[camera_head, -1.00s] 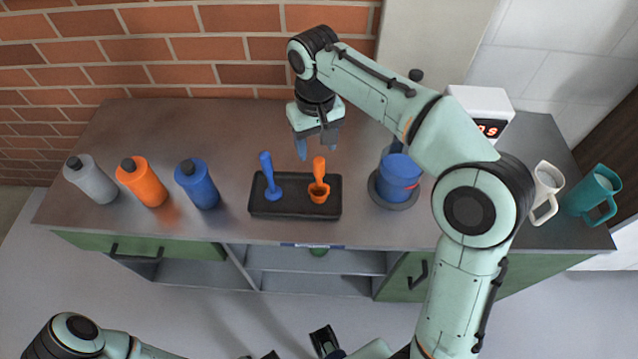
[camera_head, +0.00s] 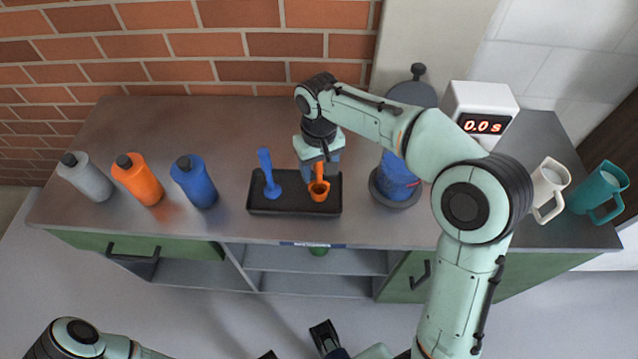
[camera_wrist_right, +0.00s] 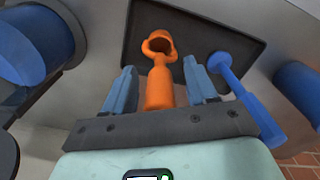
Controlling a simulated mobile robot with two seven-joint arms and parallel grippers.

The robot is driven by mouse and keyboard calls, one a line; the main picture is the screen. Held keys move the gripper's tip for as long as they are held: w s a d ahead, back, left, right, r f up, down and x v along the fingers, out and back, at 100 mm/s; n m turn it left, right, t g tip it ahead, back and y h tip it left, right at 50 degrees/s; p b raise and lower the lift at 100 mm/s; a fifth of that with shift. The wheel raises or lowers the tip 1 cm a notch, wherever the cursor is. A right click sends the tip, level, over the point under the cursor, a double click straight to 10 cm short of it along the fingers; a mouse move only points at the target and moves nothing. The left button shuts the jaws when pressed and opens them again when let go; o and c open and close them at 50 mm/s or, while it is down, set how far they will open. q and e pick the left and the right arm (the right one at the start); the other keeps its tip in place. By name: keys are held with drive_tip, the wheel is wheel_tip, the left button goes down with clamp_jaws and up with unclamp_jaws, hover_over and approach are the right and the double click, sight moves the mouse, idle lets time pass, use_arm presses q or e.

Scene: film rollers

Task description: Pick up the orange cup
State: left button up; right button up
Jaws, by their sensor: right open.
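The orange cup (camera_head: 318,190) stands on a black tray (camera_head: 290,207) on the counter. It has a long upright handle, and it also shows in the right wrist view (camera_wrist_right: 159,72). My right gripper (camera_head: 319,168) is above the cup from behind. In the wrist view the open fingers of my right gripper (camera_wrist_right: 160,70) stand on both sides of the orange handle, with visible gaps. The cup is upright on the tray.
A blue container (camera_head: 397,178) is right of the tray. Several bottles, including an orange one (camera_head: 140,182), stand left. White (camera_head: 547,187) and teal (camera_head: 599,190) mugs stand right.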

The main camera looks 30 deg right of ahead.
clamp_jaws()
drive_tip(key=shift+r, duration=0.1)
